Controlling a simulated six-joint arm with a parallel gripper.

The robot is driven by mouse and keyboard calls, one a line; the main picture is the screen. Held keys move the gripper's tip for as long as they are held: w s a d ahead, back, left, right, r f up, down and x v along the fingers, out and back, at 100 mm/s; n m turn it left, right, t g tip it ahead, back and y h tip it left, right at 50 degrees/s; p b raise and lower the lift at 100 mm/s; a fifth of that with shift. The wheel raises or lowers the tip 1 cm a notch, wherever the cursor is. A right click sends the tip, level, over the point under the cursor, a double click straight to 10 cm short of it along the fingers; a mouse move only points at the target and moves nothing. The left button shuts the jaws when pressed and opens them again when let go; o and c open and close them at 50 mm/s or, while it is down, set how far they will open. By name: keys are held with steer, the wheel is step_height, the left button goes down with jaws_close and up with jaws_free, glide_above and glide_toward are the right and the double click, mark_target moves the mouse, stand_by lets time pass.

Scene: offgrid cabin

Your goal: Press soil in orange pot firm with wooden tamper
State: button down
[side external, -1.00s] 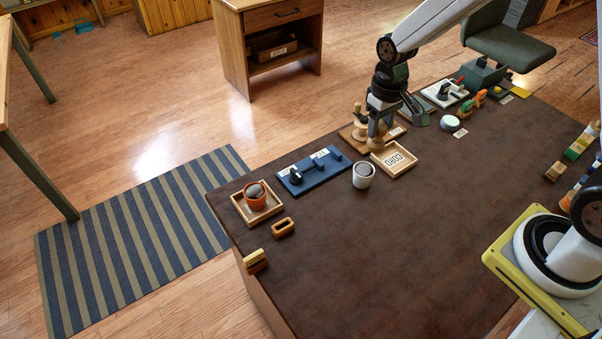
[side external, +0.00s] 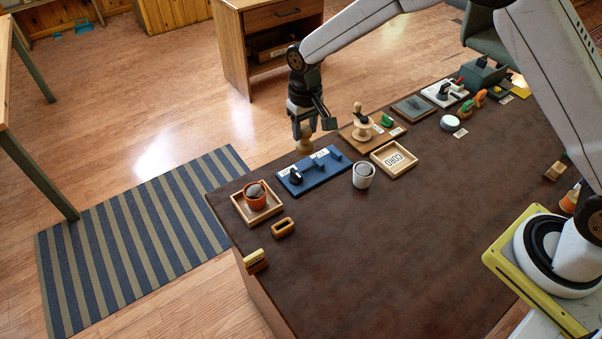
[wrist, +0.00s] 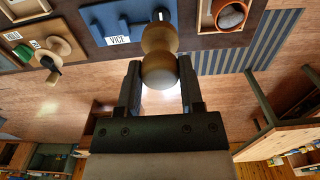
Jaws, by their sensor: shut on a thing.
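The orange pot (side external: 255,203) with dark soil stands in a square wooden tray (side external: 276,208) near the left edge of the brown table; it also shows at the top of the wrist view (wrist: 230,17). My gripper (side external: 303,138) is shut on the wooden tamper (wrist: 158,70), a rounded turned piece, between both fingers. The tamper (side external: 305,147) hangs beneath my gripper, near the far table edge behind the blue board. It is to the right of the orange pot and apart from it.
The blue board (side external: 309,172) labelled VICE lies between the gripper and the tray. The table's front middle is clear.

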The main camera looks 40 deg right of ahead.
steer(key=w+a+f, duration=0.2)
steer(key=a, duration=0.4)
steer(key=w+a+f, duration=0.1)
steer(key=a+f, duration=0.1)
steer(key=a, duration=0.4)
steer(key=shift+w+a+f, duration=0.15)
steer(key=shift+w+a, duration=0.2)
steer(key=shift+a, duration=0.05)
steer(key=shift+f, duration=0.2)
steer(key=shift+f, duration=2.8)
steer(key=shift+f, duration=0.65)
stand_by(0.3)
steer(key=shift+r, duration=2.1)
